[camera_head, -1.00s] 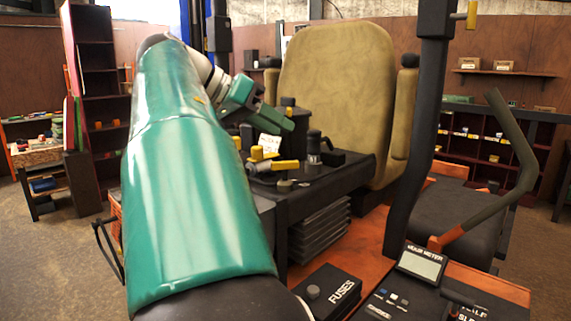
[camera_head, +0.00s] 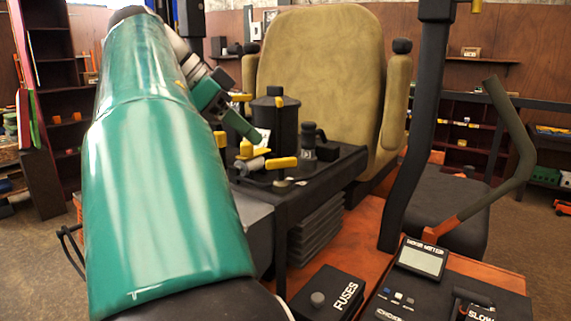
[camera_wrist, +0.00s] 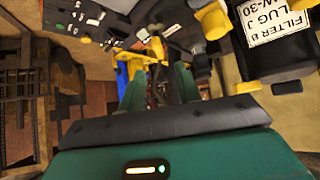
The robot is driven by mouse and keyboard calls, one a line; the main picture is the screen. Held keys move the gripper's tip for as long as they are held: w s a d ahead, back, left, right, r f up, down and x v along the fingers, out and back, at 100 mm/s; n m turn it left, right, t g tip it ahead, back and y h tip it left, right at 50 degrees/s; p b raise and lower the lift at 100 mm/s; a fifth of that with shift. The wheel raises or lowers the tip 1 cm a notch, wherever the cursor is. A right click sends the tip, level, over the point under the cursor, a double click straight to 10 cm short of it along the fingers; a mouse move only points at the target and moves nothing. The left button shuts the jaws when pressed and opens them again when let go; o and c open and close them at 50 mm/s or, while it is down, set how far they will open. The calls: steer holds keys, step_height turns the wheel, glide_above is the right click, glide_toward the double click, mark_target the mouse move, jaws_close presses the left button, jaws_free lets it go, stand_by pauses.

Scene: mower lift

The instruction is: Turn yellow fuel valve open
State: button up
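Yellow-handled valve parts stand on the black deck beside the seat in the head view. One yellow lever (camera_head: 281,163) points right from a grey fitting, with a yellow knob (camera_head: 246,148) beside it. Another yellow piece (camera_head: 220,139) is further left; I cannot tell for certain which is the fuel valve. My green gripper (camera_head: 240,126) is above and left of the lever, apart from it, tilted down to the right. In the wrist view my gripper (camera_wrist: 158,88) has its two fingers apart with nothing held. Yellow parts (camera_wrist: 213,20) show beyond the fingers there.
A black canister (camera_head: 275,125) stands just behind the valves, and a small black fitting (camera_head: 311,140) is to their right. The tan seat (camera_head: 325,75) rises behind. A black post (camera_head: 425,120) and FUSES box (camera_head: 330,292) are at right and front. A white label (camera_wrist: 278,22) shows close by.

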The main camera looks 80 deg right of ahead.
mark_target(281, 159)
steer(key=x, duration=1.1)
steer(key=shift+a, duration=0.15)
jaws_close()
